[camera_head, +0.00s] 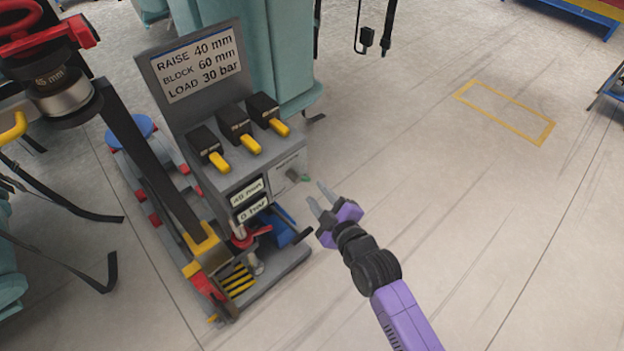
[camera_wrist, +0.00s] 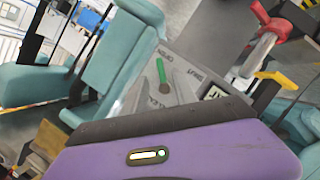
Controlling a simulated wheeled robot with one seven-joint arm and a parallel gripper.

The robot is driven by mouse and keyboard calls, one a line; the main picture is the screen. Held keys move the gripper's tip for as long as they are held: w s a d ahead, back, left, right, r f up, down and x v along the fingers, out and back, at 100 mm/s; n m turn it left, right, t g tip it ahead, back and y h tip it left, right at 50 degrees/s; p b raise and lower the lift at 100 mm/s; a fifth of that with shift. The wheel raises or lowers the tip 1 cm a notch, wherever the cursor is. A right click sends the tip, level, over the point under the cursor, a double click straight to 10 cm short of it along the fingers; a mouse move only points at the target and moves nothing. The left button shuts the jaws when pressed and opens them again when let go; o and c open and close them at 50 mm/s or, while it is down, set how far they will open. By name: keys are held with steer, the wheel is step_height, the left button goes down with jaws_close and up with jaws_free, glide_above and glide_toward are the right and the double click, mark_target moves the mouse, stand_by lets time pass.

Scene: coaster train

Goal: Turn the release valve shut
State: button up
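The release valve's lever with a green tip (camera_head: 304,178) is on the grey panel (camera_head: 284,184) at the right side of the control stand. In the wrist view the green lever (camera_wrist: 161,70) stands out ahead of my fingers, between two printed labels that are partly legible. My gripper (camera_head: 315,194) is open and empty, with its two grey fingertips just right of and below the valve in the head view. A gap seems to remain between fingertips and lever; contact is not visible. My purple gripper body hides the lower wrist view.
The stand carries several black levers with yellow handles (camera_head: 221,162), a sign (camera_head: 198,63) and small displays (camera_head: 248,193). A red-and-black jack assembly (camera_head: 62,95) stands left. Teal seats (camera_head: 290,60) are behind.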

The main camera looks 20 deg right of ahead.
mark_target(306, 181)
steer(key=b+x, duration=0.1)
steer(key=x, duration=0.5)
steer(key=shift+w+a+f, duration=0.1)
steer(key=shift+w, duration=0.25)
steer(key=shift+c, duration=0.4)
jaws_close()
